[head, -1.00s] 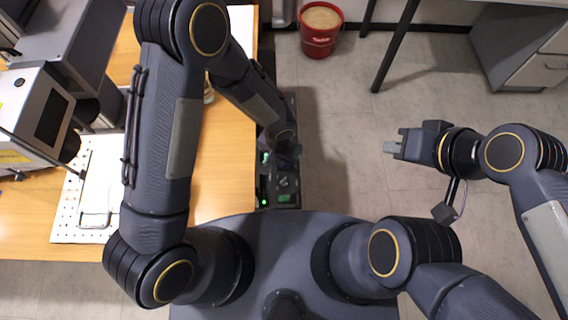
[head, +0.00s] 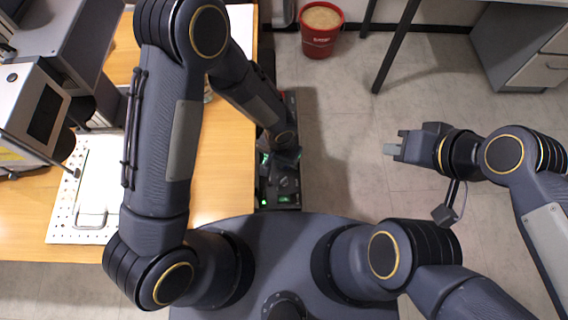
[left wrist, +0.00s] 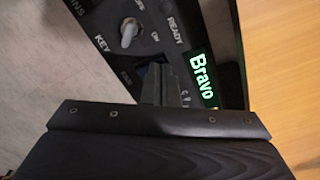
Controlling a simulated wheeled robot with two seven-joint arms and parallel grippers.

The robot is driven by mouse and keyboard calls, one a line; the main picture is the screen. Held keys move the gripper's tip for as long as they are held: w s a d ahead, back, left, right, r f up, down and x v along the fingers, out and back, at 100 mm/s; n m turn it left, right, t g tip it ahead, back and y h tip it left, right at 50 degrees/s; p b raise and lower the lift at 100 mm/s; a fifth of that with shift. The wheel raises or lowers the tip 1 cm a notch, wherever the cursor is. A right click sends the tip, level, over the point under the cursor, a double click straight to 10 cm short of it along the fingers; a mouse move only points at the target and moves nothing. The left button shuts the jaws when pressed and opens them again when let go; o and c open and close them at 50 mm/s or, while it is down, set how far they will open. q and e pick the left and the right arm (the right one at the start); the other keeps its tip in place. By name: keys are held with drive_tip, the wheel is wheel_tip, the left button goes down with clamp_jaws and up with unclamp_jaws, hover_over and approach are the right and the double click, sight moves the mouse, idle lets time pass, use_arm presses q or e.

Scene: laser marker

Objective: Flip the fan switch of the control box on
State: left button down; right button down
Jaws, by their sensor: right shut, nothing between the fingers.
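The dark control box (head: 284,196) is at the right edge of the wooden table, with green lights on its panel. My left gripper (head: 287,156) is over the box; its fingers are mostly hidden in the head view. In the left wrist view, the grey fingertips (left wrist: 163,84) are close together at the panel, beside a dark blue part. A key switch (left wrist: 129,33) and a lit green "Bravo" display (left wrist: 203,77) show on the panel. I cannot make out the fan switch for sure. My right gripper (head: 394,149) is shut and empty over the floor, far from the box.
The wooden table (head: 222,150) carries a white perforated plate (head: 65,222) and a grey machine (head: 30,108) at the left. A red bucket (head: 320,42) stands on the floor at the back. The floor on the right is largely clear.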

use_arm(q)
wheel_tip(320, 180, up, 7)
drive_tip(key=p, duration=0.4)
idle(0.5)
idle(0.4)
drive_tip(key=a+r+n+t+h, duration=0.1)
drive_tip(key=a+r+n, duration=0.1)
drive_tip(key=a+r, duration=0.5)
drive_tip(key=a+r+n+t+h, duration=0.1)
drive_tip(key=a+r+n, duration=0.1)
drive_tip(key=a+r, duration=0.6)
drive_tip(key=s+a+r+n+t+h, duration=0.1)
drive_tip(key=s+a+r+n+t, duration=0.2)
drive_tip(key=s+r, duration=0.8)
drive_tip(key=a, duration=0.2)
drive_tip(key=shift+s+a+r+n+t+h, duration=0.25)
drive_tip(key=shift+s+a+n+t+h, duration=0.05)
drive_tip(key=shift+s+h, duration=0.1)
